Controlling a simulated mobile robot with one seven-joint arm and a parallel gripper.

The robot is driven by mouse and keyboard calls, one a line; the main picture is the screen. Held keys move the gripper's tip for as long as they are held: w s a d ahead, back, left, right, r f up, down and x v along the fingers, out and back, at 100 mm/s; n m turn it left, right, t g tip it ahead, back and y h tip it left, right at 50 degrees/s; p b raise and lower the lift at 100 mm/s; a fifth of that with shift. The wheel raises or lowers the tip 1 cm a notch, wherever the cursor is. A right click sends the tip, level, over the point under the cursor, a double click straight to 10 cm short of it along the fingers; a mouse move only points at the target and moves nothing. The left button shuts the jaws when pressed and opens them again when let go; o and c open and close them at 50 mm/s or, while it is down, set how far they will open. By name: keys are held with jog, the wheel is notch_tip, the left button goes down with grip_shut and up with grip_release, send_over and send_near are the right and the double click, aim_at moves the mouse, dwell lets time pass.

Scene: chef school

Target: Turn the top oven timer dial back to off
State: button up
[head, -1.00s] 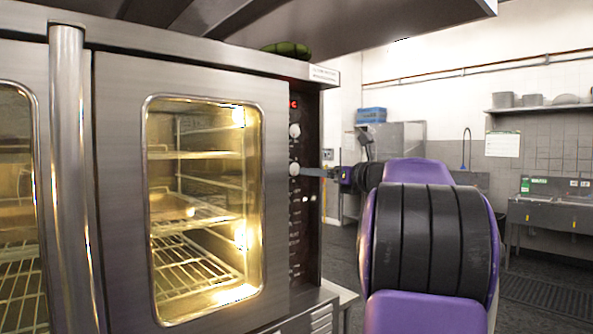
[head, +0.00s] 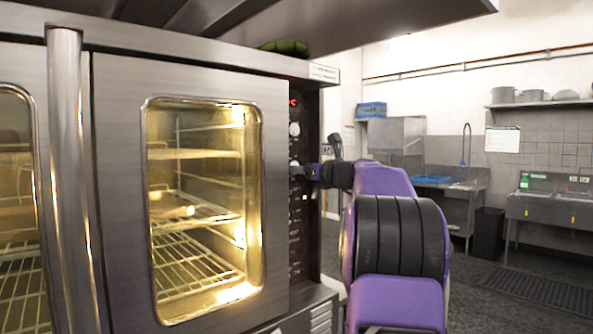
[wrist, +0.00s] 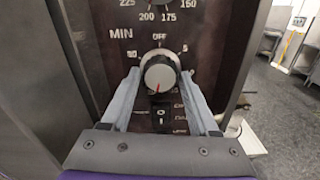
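The timer dial (wrist: 159,73) is a round silver knob on the dark oven panel (wrist: 100,22). Its red pointer points down, with OFF printed above the knob and MIN at upper left. My gripper (wrist: 160,74) is open, with one grey finger on each side of the dial. Small gaps show between the fingertips and the knob. In the head view my gripper (head: 300,170) is at the lower of two knobs on the panel and mostly hides that knob. The upper knob (head: 294,129) is in clear view.
A black rocker switch (wrist: 160,117) sits just below the dial, between my fingers. The lit oven door (head: 275,200) is shut, left of the panel. A metal hood (head: 400,12) overhangs above. Open floor lies to the right, before the sinks (head: 550,205).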

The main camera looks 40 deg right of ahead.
grip_shut()
jog(key=shift+n, duration=0.3)
jog(key=shift+r+m+b, duration=0.15)
jog(key=shift+m+b, duration=2.75)
jog(key=shift+m, duration=5.4)
jog(key=shift+r+m+b, duration=0.1)
jog(key=shift+m+b, duration=2.75)
jog(key=shift+m, duration=5.45)
